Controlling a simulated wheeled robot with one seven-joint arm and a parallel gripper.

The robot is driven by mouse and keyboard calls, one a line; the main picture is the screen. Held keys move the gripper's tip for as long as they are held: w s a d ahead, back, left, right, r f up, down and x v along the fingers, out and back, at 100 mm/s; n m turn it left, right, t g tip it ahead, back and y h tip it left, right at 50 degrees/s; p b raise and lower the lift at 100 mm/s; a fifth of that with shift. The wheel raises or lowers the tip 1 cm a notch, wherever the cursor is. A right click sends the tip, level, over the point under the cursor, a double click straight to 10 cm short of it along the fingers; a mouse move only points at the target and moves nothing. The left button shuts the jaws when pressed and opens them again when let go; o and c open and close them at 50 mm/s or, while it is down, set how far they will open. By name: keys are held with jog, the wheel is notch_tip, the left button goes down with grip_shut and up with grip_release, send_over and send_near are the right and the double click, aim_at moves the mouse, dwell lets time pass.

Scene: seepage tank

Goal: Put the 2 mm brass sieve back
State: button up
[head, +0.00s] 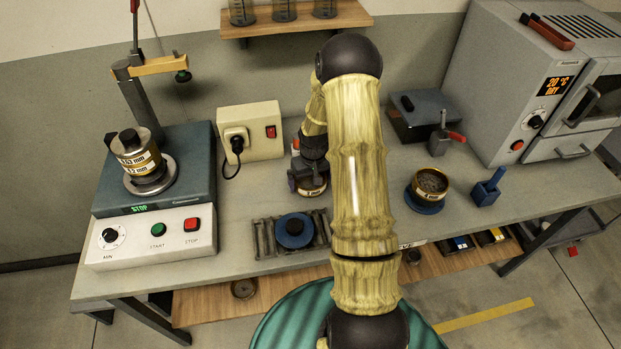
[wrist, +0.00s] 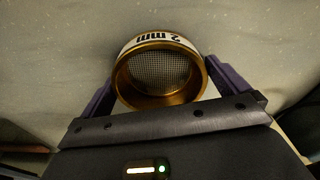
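The 2 mm brass sieve (wrist: 160,75) is between the two purple fingers of my gripper (wrist: 160,85), which touch its sides. Its mesh and the "2 mm" label show in the wrist view. In the head view my gripper (head: 308,178) is over the middle of the bench, and the sieve's lower rim (head: 312,192) shows below it. I cannot tell whether the sieve touches the bench. A sieve stack (head: 140,160) with a "0,63 mm" label and a partly hidden lower label stands on the shaker (head: 187,150) at the left.
A slatted rack (head: 262,240) holding a blue disc (head: 295,230) lies in front of my gripper. A brass vessel of dark grains (head: 431,182) sits on a blue base (head: 424,205) right of my arm. An oven (head: 520,90) stands far right. My arm hides the bench middle.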

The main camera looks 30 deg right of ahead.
aim_at(312, 187)
jog(key=shift+r, duration=0.1)
jog(key=shift+d+r, duration=0.1)
jog(key=shift+r, duration=0.4)
notch_tip(312, 187, up, 11)
jog(key=s+b, duration=0.1)
jog(key=shift+s, duration=0.15)
dwell(0.3)
jog(key=s+a+r, duration=0.3)
jog(key=s+a, duration=0.4)
jog(key=s, duration=0.1)
jog(key=s+a+r+n+t, duration=0.1)
jog(key=s+a+r, duration=0.3)
jog(key=s+a, duration=0.4)
jog(key=shift+s+a, duration=0.2)
jog(key=shift+s, duration=0.35)
jog(key=shift+r, duration=0.1)
